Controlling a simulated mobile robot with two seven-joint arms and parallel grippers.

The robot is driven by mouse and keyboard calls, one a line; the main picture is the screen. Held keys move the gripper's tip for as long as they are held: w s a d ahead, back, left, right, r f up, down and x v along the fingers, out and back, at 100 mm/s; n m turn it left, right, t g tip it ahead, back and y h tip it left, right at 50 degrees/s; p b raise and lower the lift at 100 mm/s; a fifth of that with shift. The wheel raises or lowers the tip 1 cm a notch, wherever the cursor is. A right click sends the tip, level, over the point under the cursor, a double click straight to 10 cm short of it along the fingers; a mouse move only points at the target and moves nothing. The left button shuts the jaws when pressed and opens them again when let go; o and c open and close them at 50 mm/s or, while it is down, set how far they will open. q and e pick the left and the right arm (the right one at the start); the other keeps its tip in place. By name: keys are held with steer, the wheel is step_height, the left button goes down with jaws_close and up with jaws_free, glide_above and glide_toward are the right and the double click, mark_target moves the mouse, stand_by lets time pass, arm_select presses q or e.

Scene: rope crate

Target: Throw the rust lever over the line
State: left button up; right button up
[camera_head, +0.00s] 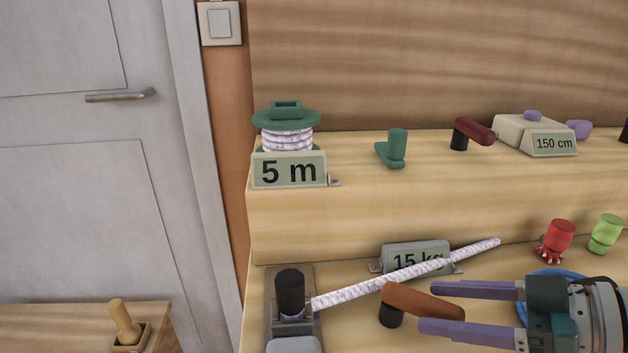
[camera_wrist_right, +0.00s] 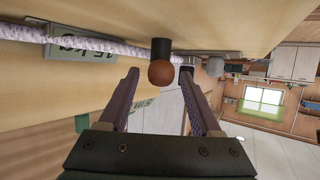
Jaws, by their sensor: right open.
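The rust lever (camera_head: 422,300) has a rounded orange-brown arm on a black pivot (camera_head: 391,316). Its arm points right, on the near side of the line (camera_head: 385,282), a white braided rope running from a black-capped holder (camera_head: 290,293) up to the right. My right gripper (camera_head: 427,307) is open, coming from the right with one purple finger on each side of the lever's free end. In the wrist view the rust lever (camera_wrist_right: 162,73) shows end-on between the open fingertips, with no clear contact. The line (camera_wrist_right: 100,43) passes beyond them. My left gripper is not in view.
A grey "15 kg" block (camera_head: 415,256) stands behind the line. Red (camera_head: 557,238) and green (camera_head: 605,232) knobs stand at the right. The upper step holds a "5 m" spool (camera_head: 287,135), a green lever (camera_head: 396,148), a dark red lever (camera_head: 474,130) and a "150 cm" box (camera_head: 535,133).

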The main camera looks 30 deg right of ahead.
steer(key=p+v, duration=0.2)
steer(key=v, duration=0.7)
steer(key=shift+r, duration=0.15)
